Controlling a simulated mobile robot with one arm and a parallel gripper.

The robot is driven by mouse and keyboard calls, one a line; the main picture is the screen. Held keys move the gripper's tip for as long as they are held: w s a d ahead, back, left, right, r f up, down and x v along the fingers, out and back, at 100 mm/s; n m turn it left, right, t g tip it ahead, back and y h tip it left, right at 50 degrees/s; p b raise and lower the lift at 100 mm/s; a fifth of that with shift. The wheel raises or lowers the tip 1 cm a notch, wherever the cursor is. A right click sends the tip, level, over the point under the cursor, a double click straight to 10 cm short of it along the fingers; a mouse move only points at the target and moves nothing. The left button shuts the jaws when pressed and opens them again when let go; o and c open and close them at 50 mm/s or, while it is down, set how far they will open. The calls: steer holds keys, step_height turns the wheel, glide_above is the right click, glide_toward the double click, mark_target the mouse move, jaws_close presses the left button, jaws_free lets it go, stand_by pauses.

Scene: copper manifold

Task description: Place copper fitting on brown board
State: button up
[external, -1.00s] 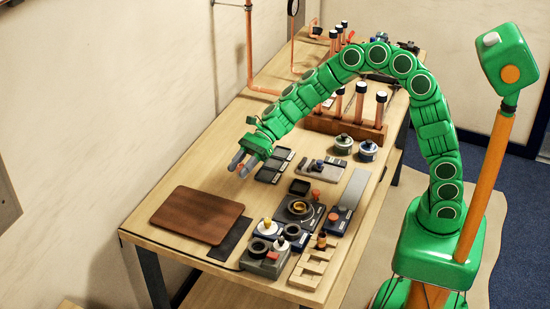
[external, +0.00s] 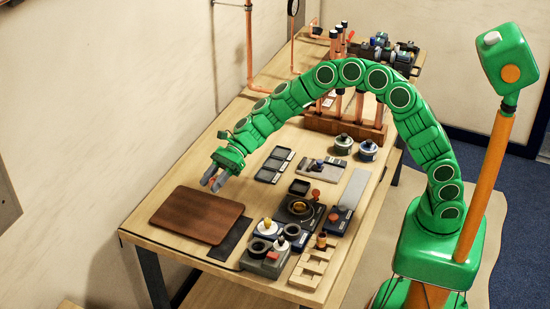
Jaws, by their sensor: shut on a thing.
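The brown board (external: 196,213) lies flat at the near left of the workbench, with nothing on it. My gripper (external: 212,184) is just above and beyond the board's far right edge, its grey fingers pointing down to the left. It is shut on a small copper fitting (external: 212,181), of which only a reddish bit shows between the fingers. The rest of the fitting is hidden by the fingers. The gripper appears raised above the bench, but its exact height cannot be told.
A dark mat (external: 232,240) lies partly under the board. Several tools and a dark device (external: 300,210) stand to its right, with a wooden slotted block (external: 312,268) at the near edge. A wooden rack (external: 345,128) with copper tubes stands farther back. Bare bench lies left of my gripper.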

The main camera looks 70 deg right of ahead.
steer(key=shift+w+a+f, duration=0.4)
steer(key=shift+w+f, duration=0.6)
steer(key=shift+f, duration=0.05)
steer(key=shift+w+a+f, duration=0.4)
steer(key=shift+w+f, duration=0.55)
steer(key=shift+f, duration=0.15)
steer(key=shift+w+a+f, duration=0.4)
steer(key=shift+w+f, duration=0.6)
steer(key=shift+f, duration=1.65)
steer(key=shift+f, duration=0.15)
steer(key=o, duration=1.1)
steer(key=shift+d+r, duration=0.2)
steer(key=shift+r, duration=0.1)
steer(key=v, duration=1.1)
steer(key=shift+s+d, duration=0.1)
steer(key=shift+d, duration=0.1)
